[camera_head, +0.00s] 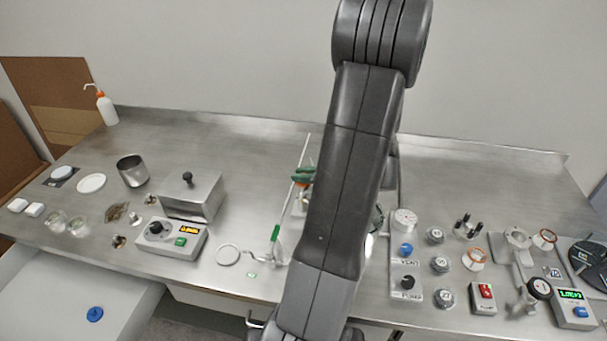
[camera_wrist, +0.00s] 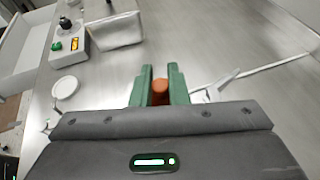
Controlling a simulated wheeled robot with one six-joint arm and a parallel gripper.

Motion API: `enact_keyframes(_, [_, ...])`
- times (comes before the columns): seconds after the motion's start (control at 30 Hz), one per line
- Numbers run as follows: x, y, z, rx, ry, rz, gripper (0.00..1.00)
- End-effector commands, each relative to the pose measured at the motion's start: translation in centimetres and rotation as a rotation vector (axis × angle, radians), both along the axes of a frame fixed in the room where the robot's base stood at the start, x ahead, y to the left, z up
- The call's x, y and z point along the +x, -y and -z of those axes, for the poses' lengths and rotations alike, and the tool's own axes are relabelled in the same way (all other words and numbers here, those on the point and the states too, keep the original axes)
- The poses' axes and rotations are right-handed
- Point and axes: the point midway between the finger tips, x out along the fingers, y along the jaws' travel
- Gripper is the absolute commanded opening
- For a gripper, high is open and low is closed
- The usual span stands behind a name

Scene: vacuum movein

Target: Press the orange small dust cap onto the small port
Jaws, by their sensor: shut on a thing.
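The orange dust cap (camera_wrist: 160,90) is between the two green fingers of my gripper (camera_wrist: 160,76) in the wrist view. My gripper is shut on it, above the steel bench top (camera_wrist: 225,50). In the head view the green fingertips (camera_head: 303,175) show just left of my arm, close to a thin pale rod (camera_head: 306,145); most of my gripper is hidden behind the arm. I cannot make out the small port in either view.
Left of my gripper stand a metal box (camera_head: 205,195) and a controller (camera_head: 172,238). The back of the bench is mostly clear.

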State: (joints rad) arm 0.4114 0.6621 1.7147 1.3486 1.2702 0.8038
Motion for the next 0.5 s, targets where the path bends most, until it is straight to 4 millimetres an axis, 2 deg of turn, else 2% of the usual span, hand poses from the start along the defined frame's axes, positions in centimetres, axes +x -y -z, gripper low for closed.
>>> enact_keyframes(0.47, [0.0, 0.0, 0.19, 0.0, 0.0, 0.0, 0.0])
enact_keyframes(0.5, [0.0, 0.0, 0.18, 0.0, 0.0, 0.0, 0.2])
